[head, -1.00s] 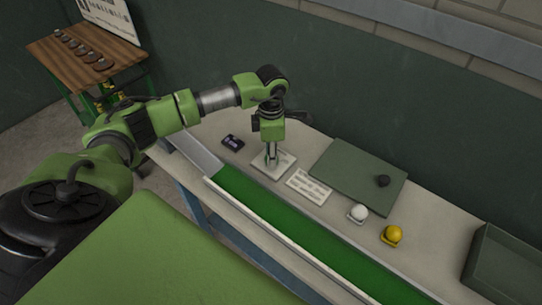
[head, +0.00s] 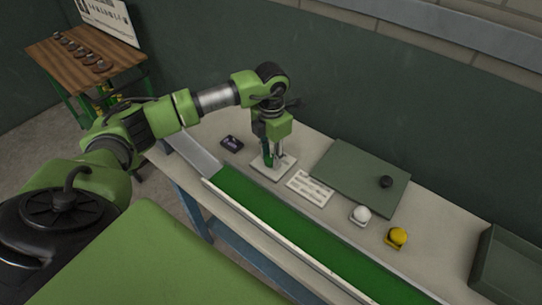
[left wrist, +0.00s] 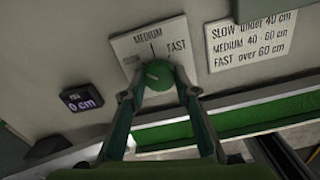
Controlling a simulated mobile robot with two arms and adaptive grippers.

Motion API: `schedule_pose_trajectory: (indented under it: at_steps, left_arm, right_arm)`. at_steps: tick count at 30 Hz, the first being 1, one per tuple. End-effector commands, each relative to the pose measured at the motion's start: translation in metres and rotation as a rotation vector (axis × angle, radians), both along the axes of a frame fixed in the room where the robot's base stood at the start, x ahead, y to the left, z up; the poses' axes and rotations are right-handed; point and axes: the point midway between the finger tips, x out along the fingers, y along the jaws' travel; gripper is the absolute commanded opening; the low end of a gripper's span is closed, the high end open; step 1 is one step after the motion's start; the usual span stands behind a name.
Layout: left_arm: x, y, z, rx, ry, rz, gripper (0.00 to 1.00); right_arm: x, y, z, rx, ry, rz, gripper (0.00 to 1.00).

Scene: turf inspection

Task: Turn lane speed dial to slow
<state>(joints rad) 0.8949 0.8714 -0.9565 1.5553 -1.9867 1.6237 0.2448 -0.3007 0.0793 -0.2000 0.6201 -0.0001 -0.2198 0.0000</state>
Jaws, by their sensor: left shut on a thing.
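The lane speed dial is a round green knob (left wrist: 160,78) with a light pointer mark, on a white plate (left wrist: 122,48) lettered SLOW at left, MEDIUM at top and FAST at right. The pointer mark leans to the upper left, toward the SLOW side; its exact setting is hard to read. My left gripper (left wrist: 159,92) is shut on the knob, one finger on either side. In the head view the left gripper (head: 273,163) reaches down to the plate (head: 286,168), and its fingers largely hide the knob. My right gripper is not in view.
A small display (left wrist: 82,98) reads 0 cm. A card (head: 310,188) lists speeds: SLOW under 40 cm, MEDIUM 40-60, FAST over 60. A green turf lane (head: 270,220) runs along the front. A white ball (head: 361,213), yellow ball (head: 397,236), green board (head: 350,172) and tray (head: 505,265) lie right.

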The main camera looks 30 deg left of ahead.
Motion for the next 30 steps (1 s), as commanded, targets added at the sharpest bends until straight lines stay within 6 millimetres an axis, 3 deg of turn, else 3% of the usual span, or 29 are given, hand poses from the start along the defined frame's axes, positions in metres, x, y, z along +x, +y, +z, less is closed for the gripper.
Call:
schedule_pose_trajectory:
  at_steps: [12, 13, 15, 25, 30]
  left_arm:
    - [0.001, 0.000, 0.001, -0.001, -0.003, 0.011, 0.07]
    - [0.001, 0.000, 0.001, -0.001, -0.003, 0.011, 0.33]
    - [0.001, 0.000, 0.001, -0.001, -0.003, 0.011, 0.45]
    - [0.001, 0.000, 0.001, -0.001, -0.002, 0.009, 0.45]
    - [0.002, 0.001, 0.019, 0.000, -0.005, 0.009, 0.45]
  right_arm:
    - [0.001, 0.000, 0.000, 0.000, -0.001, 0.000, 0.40]
    - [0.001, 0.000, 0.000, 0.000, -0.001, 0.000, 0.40]
    - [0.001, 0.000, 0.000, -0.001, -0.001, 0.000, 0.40]
    - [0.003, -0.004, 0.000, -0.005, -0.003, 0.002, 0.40]
    - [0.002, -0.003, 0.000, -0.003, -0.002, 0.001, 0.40]
